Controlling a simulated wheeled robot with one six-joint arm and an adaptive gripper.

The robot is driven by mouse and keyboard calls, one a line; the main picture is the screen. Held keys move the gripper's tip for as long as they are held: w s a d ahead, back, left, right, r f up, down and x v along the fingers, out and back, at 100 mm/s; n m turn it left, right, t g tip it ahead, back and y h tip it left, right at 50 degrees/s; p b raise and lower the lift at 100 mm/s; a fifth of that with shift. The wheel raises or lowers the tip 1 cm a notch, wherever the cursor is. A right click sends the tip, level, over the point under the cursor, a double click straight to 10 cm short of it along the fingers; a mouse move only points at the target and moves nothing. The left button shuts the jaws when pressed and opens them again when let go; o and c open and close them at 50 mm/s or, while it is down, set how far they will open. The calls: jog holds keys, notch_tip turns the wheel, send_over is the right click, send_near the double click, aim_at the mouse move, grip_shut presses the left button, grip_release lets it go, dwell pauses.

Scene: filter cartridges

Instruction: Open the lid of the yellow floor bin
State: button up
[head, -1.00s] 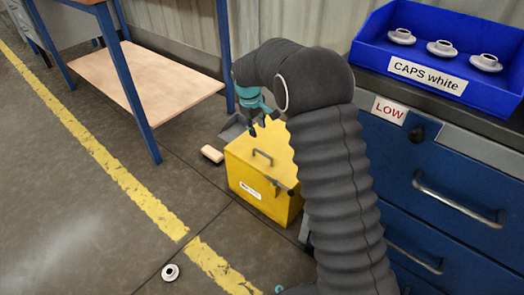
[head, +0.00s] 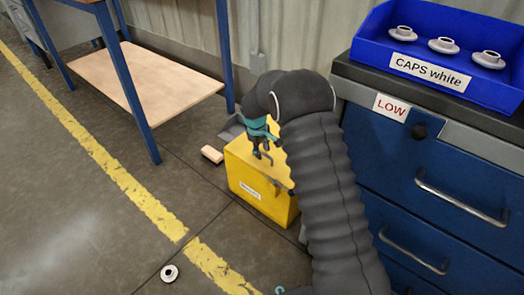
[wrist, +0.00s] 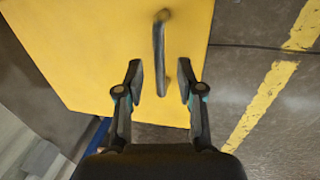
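The yellow floor bin (head: 258,190) stands on the floor left of the blue drawer cabinet, with its lid (wrist: 95,50) shut. A dark bar handle (wrist: 160,50) stands on the lid in the wrist view. My gripper (wrist: 160,82) is open above the lid, with one finger on each side of the handle's near end. I cannot tell whether the fingers touch it. In the head view my gripper (head: 262,155) is over the lid and hides most of the handle. A white label (head: 250,190) is on the bin's front.
The blue cabinet (head: 440,185) with a blue tray of white caps (head: 440,85) stands right. A workbench with a low wooden shelf (head: 145,75) is left. A small wooden block (head: 212,154) and a white cap (head: 169,273) lie on the floor.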

jog(key=shift+f, duration=0.1)
grip_shut()
